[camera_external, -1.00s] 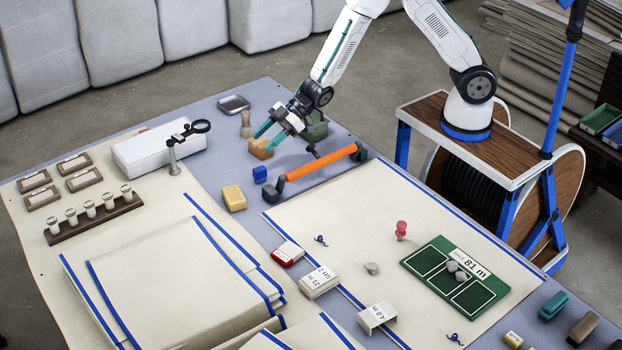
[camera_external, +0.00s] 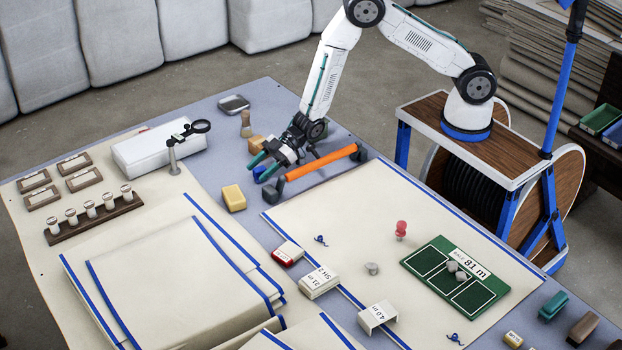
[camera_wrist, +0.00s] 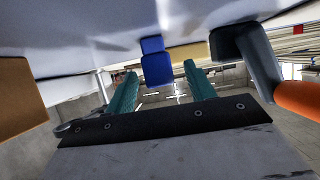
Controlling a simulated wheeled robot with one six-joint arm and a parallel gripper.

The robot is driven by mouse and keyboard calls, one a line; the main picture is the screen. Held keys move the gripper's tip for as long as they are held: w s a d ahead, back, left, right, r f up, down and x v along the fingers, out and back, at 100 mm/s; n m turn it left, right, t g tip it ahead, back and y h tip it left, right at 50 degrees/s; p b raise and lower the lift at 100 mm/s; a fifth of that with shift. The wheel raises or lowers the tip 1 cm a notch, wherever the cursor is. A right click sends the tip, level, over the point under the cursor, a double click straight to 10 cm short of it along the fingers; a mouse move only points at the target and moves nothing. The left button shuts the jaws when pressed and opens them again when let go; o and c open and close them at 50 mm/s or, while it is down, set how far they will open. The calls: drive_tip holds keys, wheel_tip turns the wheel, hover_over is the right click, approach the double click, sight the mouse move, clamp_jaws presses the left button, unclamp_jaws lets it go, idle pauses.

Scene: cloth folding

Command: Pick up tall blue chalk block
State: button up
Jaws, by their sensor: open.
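The blue chalk block (camera_external: 260,173) stands on the grey-blue table strip, partly hidden behind my gripper's fingers in the external view. In the wrist view the blue block (camera_wrist: 157,68) appears upright, ahead of and between my gripper's two teal fingers. My gripper (camera_external: 259,168) is open and empty, low over the table and close to the block. In the wrist view the gripper's fingers (camera_wrist: 162,75) are spread apart. I cannot tell whether a finger touches the block.
An orange-handled bar (camera_external: 322,163) with dark ends lies just right of my gripper. A yellow block (camera_external: 233,198) sits to the left and front. A tan-orange block (camera_external: 256,144) and a wooden peg (camera_external: 246,124) stand behind. A magnifier stand (camera_external: 173,157) is farther left.

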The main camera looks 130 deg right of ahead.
drive_tip(key=shift+w+f, duration=0.1)
drive_tip(key=shift+w, duration=0.1)
drive_tip(key=c, duration=1.1)
